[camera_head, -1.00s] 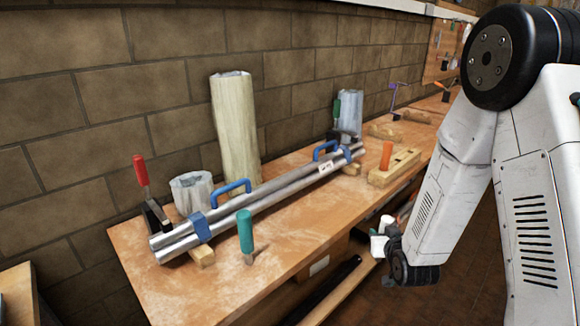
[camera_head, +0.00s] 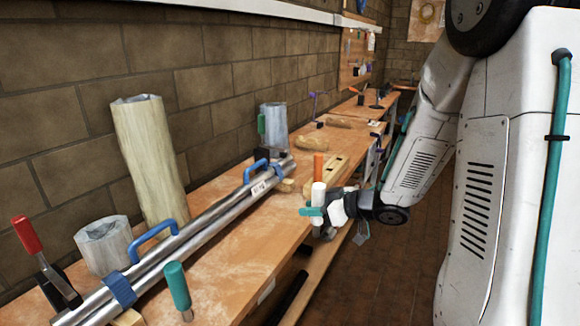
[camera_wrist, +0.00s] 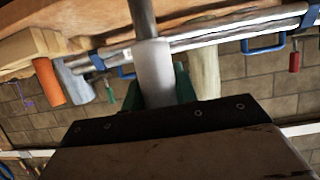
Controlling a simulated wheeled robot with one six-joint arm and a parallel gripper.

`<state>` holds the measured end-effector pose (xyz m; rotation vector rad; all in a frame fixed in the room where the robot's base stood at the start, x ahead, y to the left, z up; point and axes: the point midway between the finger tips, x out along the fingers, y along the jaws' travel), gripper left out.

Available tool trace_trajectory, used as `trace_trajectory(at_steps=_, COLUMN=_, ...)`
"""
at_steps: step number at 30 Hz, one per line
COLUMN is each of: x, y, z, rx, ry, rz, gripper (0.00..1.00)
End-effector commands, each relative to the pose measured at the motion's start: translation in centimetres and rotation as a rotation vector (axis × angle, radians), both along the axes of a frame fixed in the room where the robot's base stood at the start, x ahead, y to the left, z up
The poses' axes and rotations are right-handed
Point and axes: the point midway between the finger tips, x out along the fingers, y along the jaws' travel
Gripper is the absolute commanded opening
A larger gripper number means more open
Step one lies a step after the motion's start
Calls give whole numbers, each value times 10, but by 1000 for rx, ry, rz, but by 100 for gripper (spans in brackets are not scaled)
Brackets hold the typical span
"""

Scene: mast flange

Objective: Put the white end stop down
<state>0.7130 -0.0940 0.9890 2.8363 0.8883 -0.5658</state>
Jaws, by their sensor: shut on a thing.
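The white end stop (camera_head: 318,194) is a white cylinder held upright between the teal fingers of my gripper (camera_head: 315,210). In the wrist view the white end stop (camera_wrist: 153,62) sits between the green fingers of my gripper (camera_wrist: 160,84), with a grey rod running on from its far end. My gripper is shut on it, at the front edge of the workbench (camera_head: 262,238), near the wooden block with the orange handle. Whether the end stop touches anything below cannot be told; its lower part is hidden by the gripper.
A wooden block (camera_head: 328,178) with an orange-handled tool (camera_head: 318,166) stands close by. Long metal tubes (camera_head: 205,227) with blue clamps lie along the bench. A teal-handled tool (camera_head: 178,287) stands near the front edge. A lower shelf (camera_head: 318,270) runs below.

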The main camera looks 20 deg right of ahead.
Motion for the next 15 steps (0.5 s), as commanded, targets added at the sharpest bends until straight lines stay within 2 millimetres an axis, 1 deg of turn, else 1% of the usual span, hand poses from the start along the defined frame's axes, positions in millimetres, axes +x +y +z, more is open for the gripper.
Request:
trace_trajectory(at_steps=2, x=-8, y=-7, z=2, rx=0, ry=-1, rz=17, gripper=3)
trace_trajectory(at_steps=5, x=-9, y=-5, z=3, rx=0, ry=-1, rz=30, gripper=3)
trace_trajectory(at_steps=8, x=2, y=6, z=0, rx=2, ry=1, rz=31, gripper=3)
trace_trajectory(at_steps=15, x=44, y=51, z=-6, rx=1, ry=-1, rz=25, gripper=3)
